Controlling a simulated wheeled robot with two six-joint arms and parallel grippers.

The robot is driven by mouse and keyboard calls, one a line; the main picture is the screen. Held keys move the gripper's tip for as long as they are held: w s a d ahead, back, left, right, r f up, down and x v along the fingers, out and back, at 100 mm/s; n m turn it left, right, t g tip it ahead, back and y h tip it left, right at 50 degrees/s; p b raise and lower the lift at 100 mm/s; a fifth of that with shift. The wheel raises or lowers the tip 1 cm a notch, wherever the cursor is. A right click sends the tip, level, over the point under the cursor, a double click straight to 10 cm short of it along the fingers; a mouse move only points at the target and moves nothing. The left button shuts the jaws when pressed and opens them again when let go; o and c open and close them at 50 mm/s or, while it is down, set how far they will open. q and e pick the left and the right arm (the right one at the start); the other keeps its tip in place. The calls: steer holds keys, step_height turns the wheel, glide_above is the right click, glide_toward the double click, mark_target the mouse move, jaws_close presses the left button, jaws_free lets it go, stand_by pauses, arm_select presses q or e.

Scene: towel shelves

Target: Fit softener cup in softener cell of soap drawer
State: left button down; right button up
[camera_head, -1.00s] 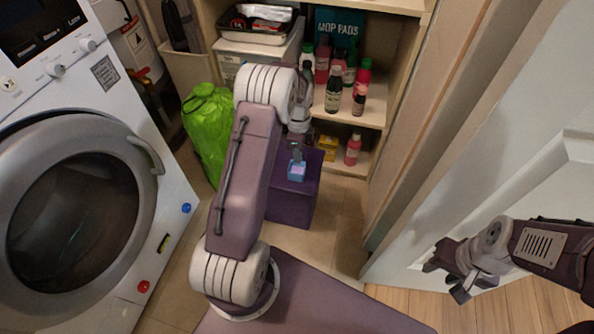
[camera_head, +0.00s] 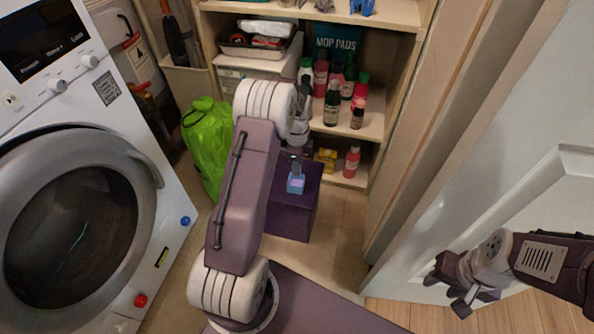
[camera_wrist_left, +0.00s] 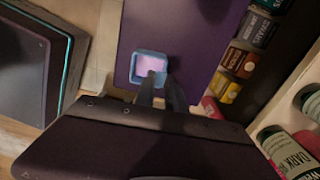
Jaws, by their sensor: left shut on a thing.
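The softener cup is a small blue square cup with a pinkish-lilac inside (camera_head: 296,184), which also shows in the left wrist view (camera_wrist_left: 149,70). My left gripper (camera_head: 296,168) is shut on the cup's near wall, and its fingers show in the left wrist view (camera_wrist_left: 160,88). The cup appears over the top of a dark purple box (camera_head: 290,215); I cannot tell if it touches it. My right gripper (camera_head: 466,296) is empty in front of the white door, its fingers apart. The washing machine (camera_head: 165,215) stands at the left. I see no open soap drawer or softener cell.
Wooden shelves (camera_head: 400,15) at the back hold several bottles (camera_head: 332,103) and a mop pads box (camera_head: 338,38). The white door (camera_head: 520,150) fills the right side. Tiled floor (camera_head: 345,215) is free right of the box.

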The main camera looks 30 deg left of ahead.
arm_select(q)
steer(key=shift+r+p, duration=1.45)
steer(key=shift+r, duration=0.65)
steer(key=d+r+p, duration=0.5)
steer(key=d+r, duration=0.1)
steer(key=d, duration=0.5)
steer(key=shift+w+d+r+p, duration=0.2)
steer(key=shift+d+r+p, duration=0.05)
steer(key=shift+d+p, duration=0.15)
steer(key=shift+a+r, duration=0.1)
step_height(320, 180, up, 8)
steer(key=s+n, duration=0.2)
steer(key=s+a+r+n, duration=0.1)
steer(key=s+n, duration=0.7)
steer(key=n, duration=0.4)
steer(key=shift+r+n, duration=0.2)
steer(key=shift+n, duration=0.2)
